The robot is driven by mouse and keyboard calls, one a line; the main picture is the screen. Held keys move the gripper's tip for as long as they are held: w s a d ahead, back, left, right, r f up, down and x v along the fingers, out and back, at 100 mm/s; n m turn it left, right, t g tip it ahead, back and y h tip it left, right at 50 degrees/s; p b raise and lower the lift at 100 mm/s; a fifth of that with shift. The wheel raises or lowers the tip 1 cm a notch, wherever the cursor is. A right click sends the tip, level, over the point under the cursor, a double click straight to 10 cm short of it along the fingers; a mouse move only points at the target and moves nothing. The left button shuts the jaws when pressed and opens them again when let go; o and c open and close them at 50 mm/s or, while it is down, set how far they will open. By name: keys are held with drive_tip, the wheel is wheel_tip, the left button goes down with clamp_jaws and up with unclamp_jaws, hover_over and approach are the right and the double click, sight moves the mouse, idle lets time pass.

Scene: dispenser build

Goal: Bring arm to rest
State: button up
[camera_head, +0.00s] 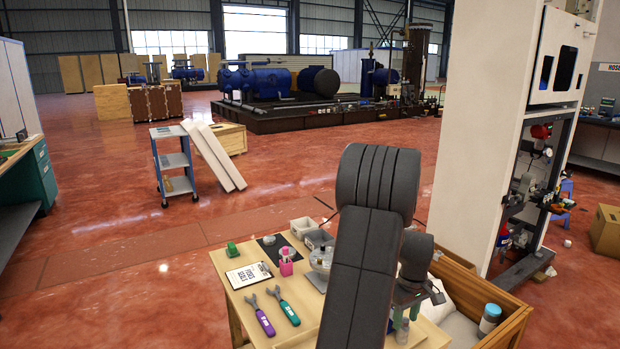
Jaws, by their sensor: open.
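My dark arm rises in front of the camera and covers the middle right of the wooden worktable (232,318). Its big rounded joint stands high above the table. My gripper (407,308) is partly hidden behind the arm, low over the table's right part, and points down. Its jaws are open. Small bottles (402,331) stand close by the fingers; I cannot tell whether they touch.
The table holds a clipboard (248,275), a purple wrench (261,315), a teal wrench (286,306), a pink cup (286,268) and grey bins (318,239). A wooden crate (508,327) adjoins it on the right. A white pillar (487,130) stands behind.

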wheel_tip(320, 180, up, 13)
wheel_tip(320, 180, down, 14)
drive_tip(key=shift+r, duration=0.2)
drive_tip(key=shift+r+m, duration=0.2)
drive_tip(key=shift+m, duration=1)
drive_tip(key=m, duration=0.3)
drive_tip(key=shift+m, duration=0.4)
drive_tip(key=m, duration=1.4)
drive_tip(key=shift+m, duration=0.4)
drive_tip(key=shift+r, duration=0.1)
